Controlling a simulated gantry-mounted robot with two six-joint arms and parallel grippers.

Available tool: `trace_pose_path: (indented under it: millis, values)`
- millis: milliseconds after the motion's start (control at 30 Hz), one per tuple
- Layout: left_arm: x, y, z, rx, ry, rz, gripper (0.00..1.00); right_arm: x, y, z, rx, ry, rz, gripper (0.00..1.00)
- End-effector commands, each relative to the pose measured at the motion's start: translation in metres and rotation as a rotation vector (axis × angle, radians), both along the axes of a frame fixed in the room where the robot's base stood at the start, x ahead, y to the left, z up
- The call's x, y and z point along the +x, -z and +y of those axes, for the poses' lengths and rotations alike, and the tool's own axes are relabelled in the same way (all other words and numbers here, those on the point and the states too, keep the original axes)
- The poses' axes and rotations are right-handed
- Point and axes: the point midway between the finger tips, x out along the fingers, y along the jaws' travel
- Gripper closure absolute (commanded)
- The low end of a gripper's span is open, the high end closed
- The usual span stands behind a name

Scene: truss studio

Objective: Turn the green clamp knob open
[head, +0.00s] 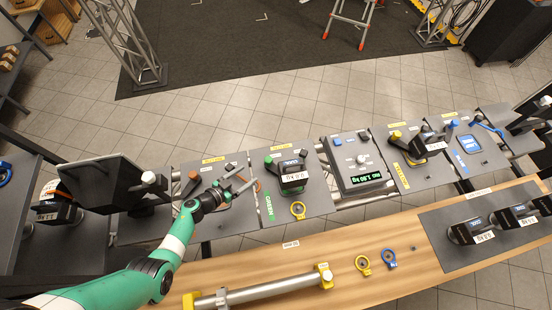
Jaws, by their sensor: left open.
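The green clamp knob (268,160) sits at the upper left of a dark device (292,171) on the grey panel marked GREEN (318,197). My left gripper (246,178) is open, with nothing seen between its fingers. It is just left of and below the green knob, apart from it, over the right edge of the neighbouring panel. How far the knob is turned is too small to tell. My right gripper is not in view.
An orange knob (193,176) is on the panel left of my gripper. A console with a green display (369,178) stands to the right. A wooden bench (350,243) in front carries a metal tube (262,294).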

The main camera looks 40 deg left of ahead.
Motion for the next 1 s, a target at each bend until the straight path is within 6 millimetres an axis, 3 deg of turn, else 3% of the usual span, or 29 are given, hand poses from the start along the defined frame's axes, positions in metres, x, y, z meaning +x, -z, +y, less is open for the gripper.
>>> trace_pose_path:
  millis: [167, 633, 1000]
  values:
    - [0.012, 0.004, 0.0, 0.004, 0.004, -0.005, 0.25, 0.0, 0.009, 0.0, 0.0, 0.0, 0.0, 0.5]
    - [0.099, 0.042, -0.004, 0.006, 0.004, -0.007, 0.25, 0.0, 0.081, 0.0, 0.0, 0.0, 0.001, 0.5]
    - [0.11, 0.041, -0.005, 0.004, 0.003, -0.006, 0.25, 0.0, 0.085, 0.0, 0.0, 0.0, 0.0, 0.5]
